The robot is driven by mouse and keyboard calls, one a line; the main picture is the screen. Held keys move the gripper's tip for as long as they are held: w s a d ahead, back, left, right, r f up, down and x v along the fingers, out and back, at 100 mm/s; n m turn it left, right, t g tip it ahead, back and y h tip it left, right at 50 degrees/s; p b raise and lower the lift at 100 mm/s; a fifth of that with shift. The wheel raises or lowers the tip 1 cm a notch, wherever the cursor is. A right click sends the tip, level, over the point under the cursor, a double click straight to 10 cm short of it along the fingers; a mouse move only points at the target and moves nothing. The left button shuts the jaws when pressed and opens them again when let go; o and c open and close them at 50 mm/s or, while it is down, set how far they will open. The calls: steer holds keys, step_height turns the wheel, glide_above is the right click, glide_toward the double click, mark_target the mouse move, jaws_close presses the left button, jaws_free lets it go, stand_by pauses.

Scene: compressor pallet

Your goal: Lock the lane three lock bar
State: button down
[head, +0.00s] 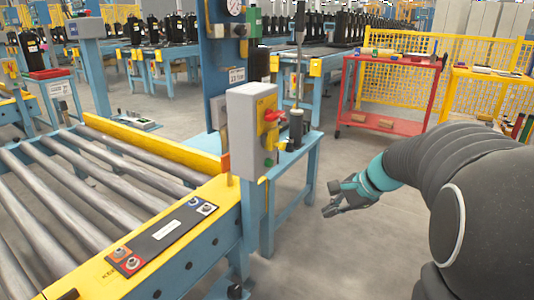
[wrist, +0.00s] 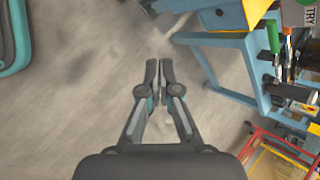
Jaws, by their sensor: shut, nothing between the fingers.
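No part is clearly marked as the lane three lock bar, and I cannot tell which it is. A grey box (head: 252,130) with a red handle (head: 272,115) on a yellow backing stands at the end of the roller conveyor (head: 110,185). My gripper (head: 329,201) hangs in free air to the right of this box, apart from it. In the wrist view my gripper (wrist: 158,68) has its fingers together and empty, above bare floor.
A small blue stand (head: 312,150) with a black cylinder (head: 297,128) stands behind the grey box. A red cart (head: 385,128) and yellow mesh fence (head: 410,45) are farther back. The floor around my gripper is clear.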

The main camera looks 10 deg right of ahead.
steer(key=w+r+m+t+y, duration=0.3)
steer(key=w+r+m, duration=0.6)
steer(key=m, duration=0.1)
steer(key=shift+r+t, duration=0.3)
steer(key=shift+t, duration=0.1)
steer(key=shift+a, duration=0.1)
steer(key=x, duration=1)
steer(key=shift+a+r, duration=0.25)
steer(key=shift+r, duration=0.75)
steer(key=shift+a+r, duration=0.25)
steer(key=shift+r, duration=0.8)
